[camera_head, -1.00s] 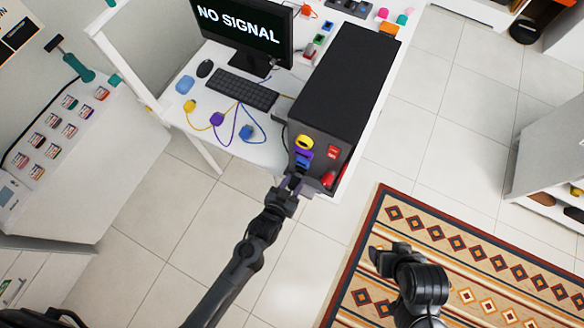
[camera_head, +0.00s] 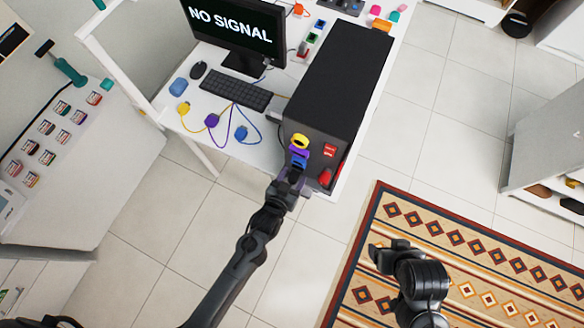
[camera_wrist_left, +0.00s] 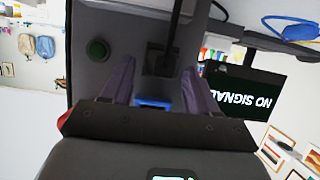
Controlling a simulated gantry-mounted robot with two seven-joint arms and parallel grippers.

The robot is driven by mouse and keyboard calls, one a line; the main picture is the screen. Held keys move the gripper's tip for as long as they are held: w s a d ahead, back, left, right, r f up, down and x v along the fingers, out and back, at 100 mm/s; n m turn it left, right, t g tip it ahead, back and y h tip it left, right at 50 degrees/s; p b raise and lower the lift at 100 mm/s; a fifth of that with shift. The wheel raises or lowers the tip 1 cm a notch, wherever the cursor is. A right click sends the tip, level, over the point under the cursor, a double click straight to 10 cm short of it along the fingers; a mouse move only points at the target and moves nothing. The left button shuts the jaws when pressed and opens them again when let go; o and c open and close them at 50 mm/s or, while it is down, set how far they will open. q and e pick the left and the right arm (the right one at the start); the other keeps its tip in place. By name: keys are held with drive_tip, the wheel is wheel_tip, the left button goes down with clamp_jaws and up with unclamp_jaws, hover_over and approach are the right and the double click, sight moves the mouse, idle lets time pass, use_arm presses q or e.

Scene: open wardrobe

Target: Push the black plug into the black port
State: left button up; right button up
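The black computer tower (camera_head: 338,80) stands on the white desk. Its front carries yellow (camera_head: 300,141), purple and blue (camera_head: 299,160) round parts. In the left wrist view, a black square plug-like piece (camera_wrist_left: 160,60) with a black cable lies against the panel. I cannot tell how deep it sits, and no separate black port shows. My left gripper (camera_head: 290,176) is at the tower's lower front. Its purple fingers (camera_wrist_left: 158,68) are apart, one on each side of the black piece, with gaps visible. My right gripper (camera_head: 384,252) hangs over the rug; its fingers are unclear.
A red part (camera_head: 325,177) is low on the tower front. A keyboard (camera_head: 238,90), a monitor (camera_head: 232,25) and coloured cabled plugs are on the desk. Open floor lies in front.

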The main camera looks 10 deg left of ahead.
use_arm(q)
drive_tip(key=shift+o, duration=0.5)
drive_tip(key=shift+s+a+r, duration=0.15)
drive_tip(key=shift+s, duration=0.35)
drive_tip(key=b+v, duration=0.1)
drive_tip(key=v, duration=0.8)
drive_tip(key=shift+s+r, duration=0.2)
drive_tip(key=shift+s, duration=0.1)
drive_tip(key=shift+r, duration=0.15)
